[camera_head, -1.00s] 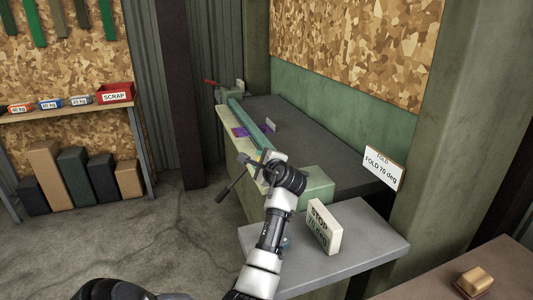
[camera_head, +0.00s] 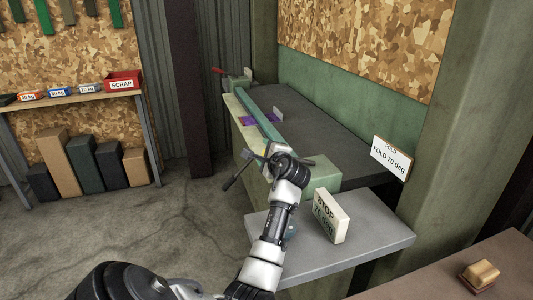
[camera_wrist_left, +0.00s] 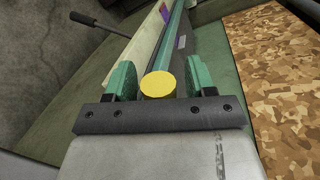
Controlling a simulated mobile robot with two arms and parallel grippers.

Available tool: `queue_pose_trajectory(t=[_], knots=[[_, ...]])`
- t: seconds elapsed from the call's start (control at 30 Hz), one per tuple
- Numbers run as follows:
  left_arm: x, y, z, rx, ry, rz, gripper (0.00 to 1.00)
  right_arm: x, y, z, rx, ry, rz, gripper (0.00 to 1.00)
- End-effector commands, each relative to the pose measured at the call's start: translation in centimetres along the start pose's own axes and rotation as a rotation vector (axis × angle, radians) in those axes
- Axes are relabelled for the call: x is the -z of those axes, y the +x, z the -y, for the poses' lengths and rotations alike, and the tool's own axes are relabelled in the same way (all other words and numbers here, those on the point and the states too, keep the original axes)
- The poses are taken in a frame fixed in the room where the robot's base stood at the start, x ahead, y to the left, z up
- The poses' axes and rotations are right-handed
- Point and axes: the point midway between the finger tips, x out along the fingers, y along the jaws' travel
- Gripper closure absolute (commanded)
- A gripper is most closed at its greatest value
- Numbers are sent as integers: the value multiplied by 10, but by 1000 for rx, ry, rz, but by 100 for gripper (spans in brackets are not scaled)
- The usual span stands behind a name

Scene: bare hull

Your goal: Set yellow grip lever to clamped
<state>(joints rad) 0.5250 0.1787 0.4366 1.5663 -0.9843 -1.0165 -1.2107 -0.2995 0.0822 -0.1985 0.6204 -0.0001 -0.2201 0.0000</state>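The yellow grip lever shows in the left wrist view as a round yellow end (camera_wrist_left: 158,84) between the two green finger pads of my left gripper (camera_wrist_left: 160,82). The pads stand apart, with a visible gap at least on the right side. In the head view my left gripper (camera_head: 265,158) is at the near end of the folding machine's green beam (camera_head: 258,115). There the gripper and wrist hide the yellow lever, so its setting cannot be told. My right gripper is not in view.
A dark-handled bar (camera_head: 232,181) juts out beside the left gripper. A red-handled lever (camera_head: 218,71) is at the beam's far end. A purple piece (camera_head: 249,120) lies by the beam. A STOP block (camera_head: 328,216) stands on the grey shelf (camera_head: 370,243). Floor at left is clear.

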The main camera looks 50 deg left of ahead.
Motion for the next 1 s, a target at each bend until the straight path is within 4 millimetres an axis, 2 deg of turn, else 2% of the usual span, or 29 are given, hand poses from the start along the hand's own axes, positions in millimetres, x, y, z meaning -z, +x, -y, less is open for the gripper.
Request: queue_pose_trajectory(t=[0.27, 0.37, 0.7, 0.83, 1.0], knots=[[0, -5, 0, 1, 0, 0, 45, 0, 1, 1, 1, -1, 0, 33], [1, -18, 0, 2, 0, -1, 45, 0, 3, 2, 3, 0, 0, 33], [1, -85, -2, -1, -2, -2, 45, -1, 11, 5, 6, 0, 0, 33], [1, -100, -1, 0, -1, -1, 45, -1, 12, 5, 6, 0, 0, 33], [0, -108, 0, 1, 0, 0, 45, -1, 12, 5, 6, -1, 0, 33]])
